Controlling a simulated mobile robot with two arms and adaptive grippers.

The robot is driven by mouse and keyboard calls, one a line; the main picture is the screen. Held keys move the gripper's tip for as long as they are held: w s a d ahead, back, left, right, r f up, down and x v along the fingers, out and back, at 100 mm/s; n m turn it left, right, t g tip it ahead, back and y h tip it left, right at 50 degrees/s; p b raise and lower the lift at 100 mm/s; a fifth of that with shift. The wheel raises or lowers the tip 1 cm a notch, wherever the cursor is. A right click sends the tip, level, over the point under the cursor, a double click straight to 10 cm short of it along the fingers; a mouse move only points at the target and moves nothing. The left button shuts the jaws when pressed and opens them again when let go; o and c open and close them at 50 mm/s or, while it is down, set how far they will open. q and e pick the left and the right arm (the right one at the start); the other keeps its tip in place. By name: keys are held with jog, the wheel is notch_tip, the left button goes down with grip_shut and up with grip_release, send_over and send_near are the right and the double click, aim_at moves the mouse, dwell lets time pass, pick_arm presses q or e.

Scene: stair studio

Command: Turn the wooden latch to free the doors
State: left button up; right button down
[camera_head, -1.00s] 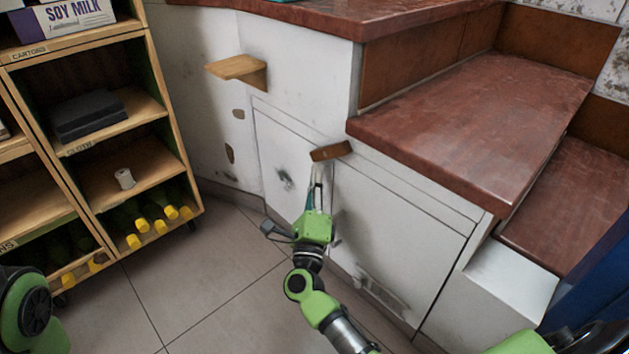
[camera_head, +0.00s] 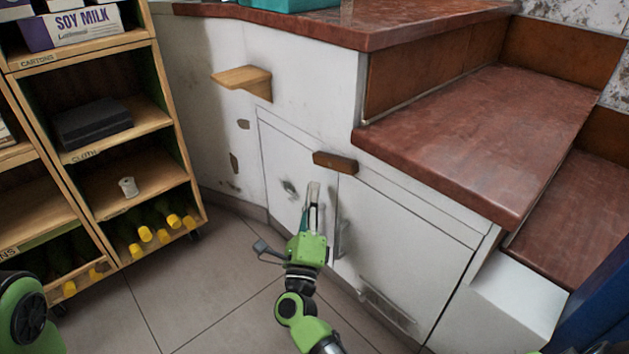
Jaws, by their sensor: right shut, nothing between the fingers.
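The wooden latch (camera_head: 335,162) is a short brown bar near the top of the white doors, across the seam between the left door (camera_head: 285,165) and the wider right door (camera_head: 400,240). It lies nearly level, roughly along the doors' sloping top line in the picture. Both doors look closed. My right gripper (camera_head: 313,192) is shut and empty, its fingertips pointing up just below and left of the latch, with a small gap in the picture. I cannot tell its depth from the door. My left gripper is out of view.
A wooden bracket shelf (camera_head: 242,78) juts from the wall, up and left of the doors. A wooden rack (camera_head: 135,195) with cartons, cloth and bottles stands at left. Red-brown steps (camera_head: 480,130) overhang the right door. The tiled floor (camera_head: 215,280) between is clear.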

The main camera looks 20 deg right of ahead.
jog(key=shift+v, duration=1.75)
